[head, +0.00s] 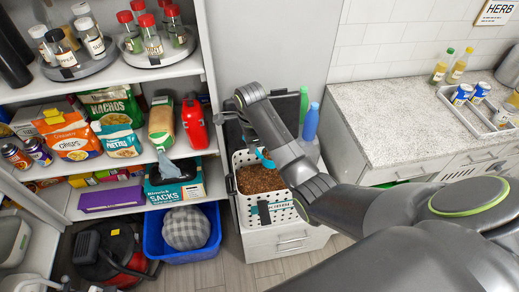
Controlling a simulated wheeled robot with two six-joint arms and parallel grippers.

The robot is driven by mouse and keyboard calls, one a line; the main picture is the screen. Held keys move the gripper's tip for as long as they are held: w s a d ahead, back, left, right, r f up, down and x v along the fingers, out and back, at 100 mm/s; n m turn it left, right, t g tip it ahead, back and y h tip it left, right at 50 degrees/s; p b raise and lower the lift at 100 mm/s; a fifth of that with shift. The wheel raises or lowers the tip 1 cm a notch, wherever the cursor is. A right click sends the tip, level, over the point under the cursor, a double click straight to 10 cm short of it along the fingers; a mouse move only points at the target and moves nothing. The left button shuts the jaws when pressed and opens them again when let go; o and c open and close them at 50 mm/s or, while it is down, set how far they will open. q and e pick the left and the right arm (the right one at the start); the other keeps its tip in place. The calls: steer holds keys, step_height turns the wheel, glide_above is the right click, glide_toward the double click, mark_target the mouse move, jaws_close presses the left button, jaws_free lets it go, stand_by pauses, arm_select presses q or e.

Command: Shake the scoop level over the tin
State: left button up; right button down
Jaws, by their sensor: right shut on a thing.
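A white perforated bin (240,203) stands on a low white drawer unit and holds brown granules (258,180); I cannot tell whether it is the task's tin. My right arm reaches in from the right and bends down over this bin. My right gripper (254,146) is at the bin's back edge, small and partly hidden by my own arm. It is shut on a small blue thing (265,158), which looks like part of the scoop, above the granules. The scoop's bowl and any load in it cannot be made out.
Shelves with jars, snack bags and a box of sacks (174,188) stand close on the left. A blue crate (153,237) is on the floor below. A blue bottle (310,122) stands behind the bin. The right counter (390,110) is mostly clear beside a tray (462,108).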

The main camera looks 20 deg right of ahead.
stand_by(0.9)
stand_by(0.6)
